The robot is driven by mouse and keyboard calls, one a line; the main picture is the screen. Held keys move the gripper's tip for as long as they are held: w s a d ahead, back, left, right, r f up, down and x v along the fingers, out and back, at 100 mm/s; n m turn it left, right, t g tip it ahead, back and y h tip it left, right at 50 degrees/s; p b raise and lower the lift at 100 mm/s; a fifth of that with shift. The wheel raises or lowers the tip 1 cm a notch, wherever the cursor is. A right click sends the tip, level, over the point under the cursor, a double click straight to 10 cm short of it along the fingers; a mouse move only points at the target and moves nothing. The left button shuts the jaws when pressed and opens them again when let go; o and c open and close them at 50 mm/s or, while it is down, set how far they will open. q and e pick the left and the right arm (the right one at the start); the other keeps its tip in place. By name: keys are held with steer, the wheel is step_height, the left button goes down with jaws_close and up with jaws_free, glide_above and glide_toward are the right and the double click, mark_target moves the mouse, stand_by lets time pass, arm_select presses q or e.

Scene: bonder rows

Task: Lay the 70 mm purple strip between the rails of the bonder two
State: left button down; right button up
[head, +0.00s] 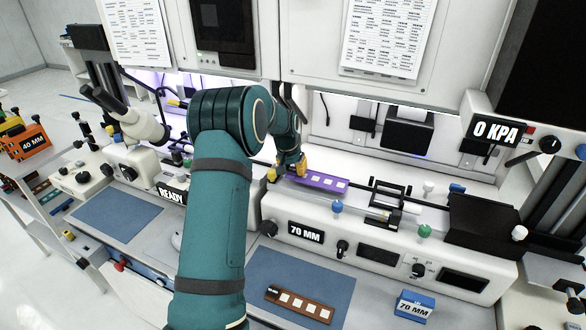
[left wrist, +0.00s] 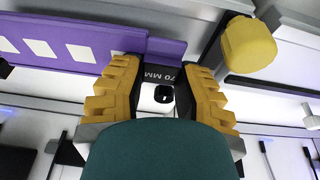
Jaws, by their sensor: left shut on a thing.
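The purple strip (head: 318,181), with several pale squares along it, is above or on the bed of the bonder labelled 70 MM (head: 305,234). My left gripper (head: 288,168) is shut on its left end. In the left wrist view the yellow fingers (left wrist: 158,68) flank the strip's dark end, marked 70 MM; the purple strip (left wrist: 65,45) runs off to the left. The strip looks roughly in line with the bonder's long rails (left wrist: 270,84). I cannot tell whether it touches the bed. My right gripper is not in view.
A brown strip (head: 300,304) lies on the blue mat (head: 315,279) in front, beside a blue 70 MM box (head: 414,305). A clamp frame (head: 388,198) stands right of the purple strip. A yellow knob (left wrist: 248,45) is close to the gripper. The neighbouring bonder shows READY (head: 171,195).

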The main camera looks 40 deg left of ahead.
arm_select(q)
steer(key=shift+f, duration=0.1)
steer(key=shift+f+b, duration=0.65)
steer(key=shift+f, duration=0.15)
steer(key=shift+f, duration=0.35)
stand_by(0.4)
steer(key=c, duration=0.7)
jaws_free()
steer(key=shift+r, duration=0.1)
